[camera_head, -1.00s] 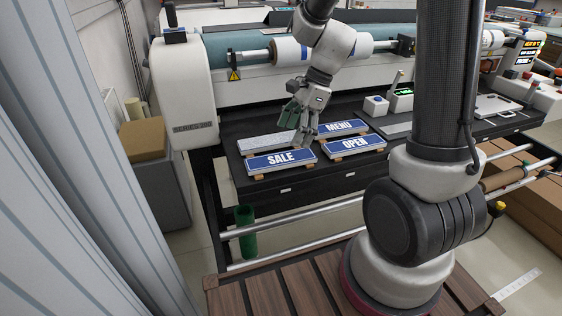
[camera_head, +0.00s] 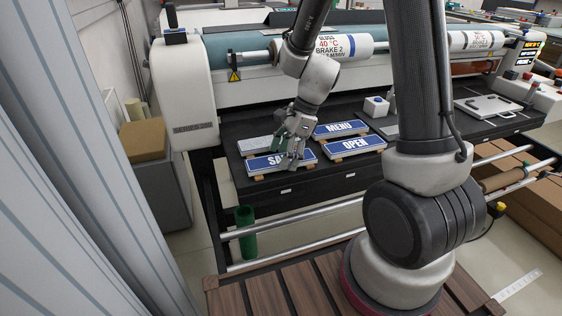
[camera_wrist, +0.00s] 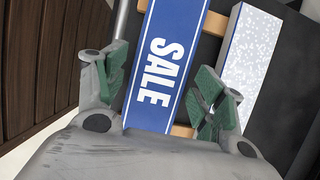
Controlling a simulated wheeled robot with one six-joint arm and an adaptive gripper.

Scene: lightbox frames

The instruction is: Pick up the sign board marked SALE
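The SALE sign board (camera_head: 258,163) is a blue board with white letters and a white border, lying on wooden blocks on the black table of the machine. In the wrist view the SALE board (camera_wrist: 165,60) runs lengthwise between my two fingers. My gripper (camera_head: 288,150) is over the right part of the board and hides its last letters. In the wrist view my gripper (camera_wrist: 162,88) is open, with green finger pads on both sides of the board and a gap visible at each side. Whether the fingertips reach down to the board's level I cannot tell.
The OPEN board (camera_head: 354,147) and MENU board (camera_head: 340,128) lie to the right on similar blocks. A grey speckled board (camera_head: 258,144) lies behind SALE, close to one finger. The roller (camera_head: 345,46) runs along the back. A small white box (camera_head: 376,106) stands farther right.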

